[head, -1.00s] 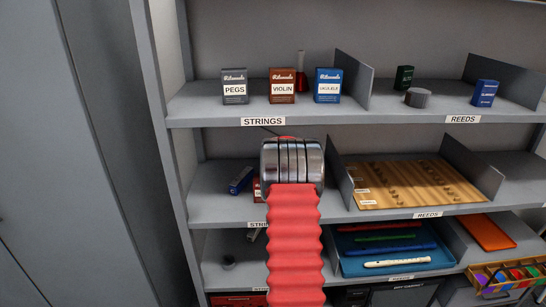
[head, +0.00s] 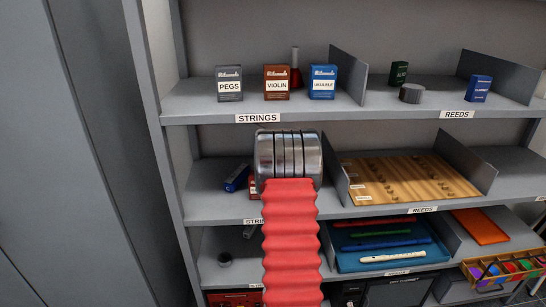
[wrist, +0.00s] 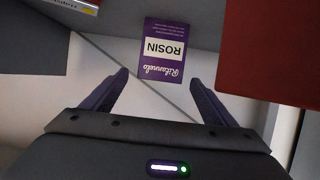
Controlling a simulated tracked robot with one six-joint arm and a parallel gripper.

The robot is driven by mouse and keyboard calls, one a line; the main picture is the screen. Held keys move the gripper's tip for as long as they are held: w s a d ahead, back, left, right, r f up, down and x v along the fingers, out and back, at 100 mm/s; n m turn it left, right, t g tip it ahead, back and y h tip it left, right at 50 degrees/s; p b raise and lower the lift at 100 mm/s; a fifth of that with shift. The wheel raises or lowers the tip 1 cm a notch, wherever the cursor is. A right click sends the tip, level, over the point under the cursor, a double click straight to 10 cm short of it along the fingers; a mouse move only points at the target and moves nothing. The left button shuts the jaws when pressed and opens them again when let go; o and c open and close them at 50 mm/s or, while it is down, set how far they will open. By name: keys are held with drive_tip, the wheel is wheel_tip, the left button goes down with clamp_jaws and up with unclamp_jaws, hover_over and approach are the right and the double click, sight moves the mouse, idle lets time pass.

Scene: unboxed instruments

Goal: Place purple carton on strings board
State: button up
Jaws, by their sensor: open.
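The purple carton (wrist: 163,50), with a white ROSIN label, shows upside down in the wrist view at the edge of a grey surface. My gripper (wrist: 159,78) is open, its two dark fingers spread on either side just short of the carton, with nothing between the tips. I do not see the carton in the head view, where my arm hides part of the shelves. The top strings board (head: 200,106), with a STRINGS label, carries a grey PEGS carton (head: 229,84), a brown VIOLIN carton (head: 277,83) and a blue ukulele carton (head: 322,82). Lower boards also have strings labels, partly hidden.
An upright divider (head: 350,75) separates strings from reeds. A dark blue carton (head: 237,178) lies on the middle board, left of my arm. A wooden board (head: 400,180) and a blue tray (head: 345,262) are to the right. A red surface (wrist: 275,50) fills the wrist view's right.

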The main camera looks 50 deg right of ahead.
drive_tip(key=v, duration=1.1)
drive_tip(key=shift+s+a, duration=0.15)
drive_tip(key=shift+s, duration=0.05)
idle(0.4)
drive_tip(key=w+a+r+n+y, duration=0.1)
drive_tip(key=a+r+n+y, duration=0.2)
drive_tip(key=a, duration=1.3)
drive_tip(key=a+r+n+y, duration=0.1)
drive_tip(key=a+r+y, duration=0.3)
drive_tip(key=a, duration=1.3)
drive_tip(key=s+a+n+g+y, duration=0.1)
drive_tip(key=s+a+n, duration=0.2)
drive_tip(key=s+a, duration=0.7)
drive_tip(key=s+a+f+n+g+y, duration=0.1)
drive_tip(key=s+a+n+g+y, duration=0.1)
drive_tip(key=s+a, duration=0.9)
drive_tip(key=a, duration=0.4)
drive_tip(key=shift+a+f+n, duration=0.25)
drive_tip(key=shift+n, duration=0.15)
drive_tip(key=shift+c, duration=0.2)
